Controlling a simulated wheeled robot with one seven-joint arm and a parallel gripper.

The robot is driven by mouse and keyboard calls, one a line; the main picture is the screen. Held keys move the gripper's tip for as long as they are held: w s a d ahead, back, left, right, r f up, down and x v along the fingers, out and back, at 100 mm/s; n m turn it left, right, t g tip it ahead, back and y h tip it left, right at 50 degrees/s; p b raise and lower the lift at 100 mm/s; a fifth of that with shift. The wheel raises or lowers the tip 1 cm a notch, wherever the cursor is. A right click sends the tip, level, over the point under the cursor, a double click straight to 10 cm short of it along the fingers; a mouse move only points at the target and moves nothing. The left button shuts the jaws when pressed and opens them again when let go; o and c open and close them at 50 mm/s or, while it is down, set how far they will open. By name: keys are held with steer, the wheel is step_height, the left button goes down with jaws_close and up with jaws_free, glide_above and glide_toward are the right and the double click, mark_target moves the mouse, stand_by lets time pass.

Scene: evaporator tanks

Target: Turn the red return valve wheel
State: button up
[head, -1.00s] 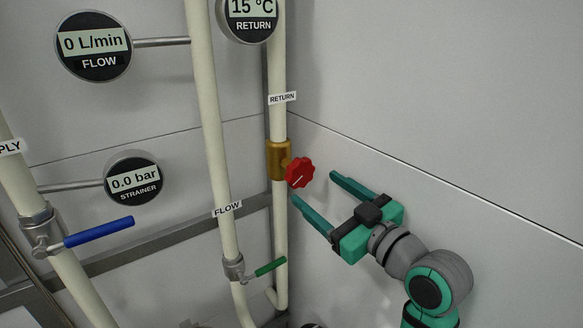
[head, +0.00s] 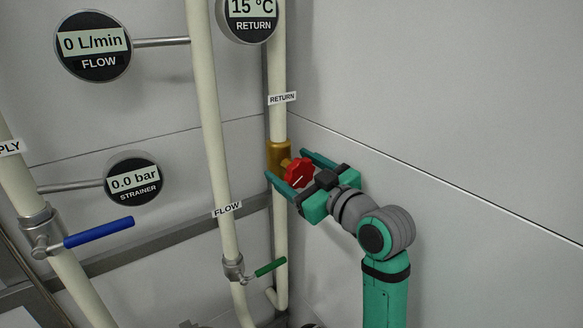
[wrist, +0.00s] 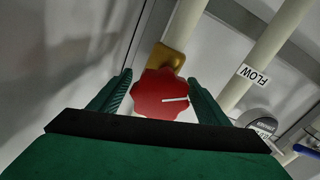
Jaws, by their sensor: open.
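The red return valve wheel (head: 298,172) sits on a brass valve body (head: 277,155) on the pipe labelled RETURN. It has a lobed rim and a white line on its face. My green gripper (head: 286,170) is open, with one finger on each side of the wheel. In the wrist view the wheel (wrist: 160,94) lies between the two fingertips (wrist: 161,86), with the brass body (wrist: 165,58) behind it. The right finger is very close to the rim; I cannot tell whether it touches. A small gap shows by the left finger.
The FLOW pipe (head: 209,120) with a green lever (head: 270,267) runs left of the return pipe. A blue lever (head: 98,232) is on the supply pipe further left. The gauges read 0 L/min, 0.0 bar and 15 °C. A plain wall (head: 450,110) is at the right.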

steer(key=shift+w+a, duration=0.1)
steer(key=shift+w, duration=0.1)
steer(key=c, duration=1.1)
steer(key=shift+o, duration=0.2)
steer(key=shift+a+m, duration=0.1)
steer(key=shift+m, duration=0.4)
steer(key=shift+s+m, duration=0.1)
steer(key=shift+m, duration=1.1)
steer(key=o, duration=1.1)
steer(key=shift+c, duration=0.2)
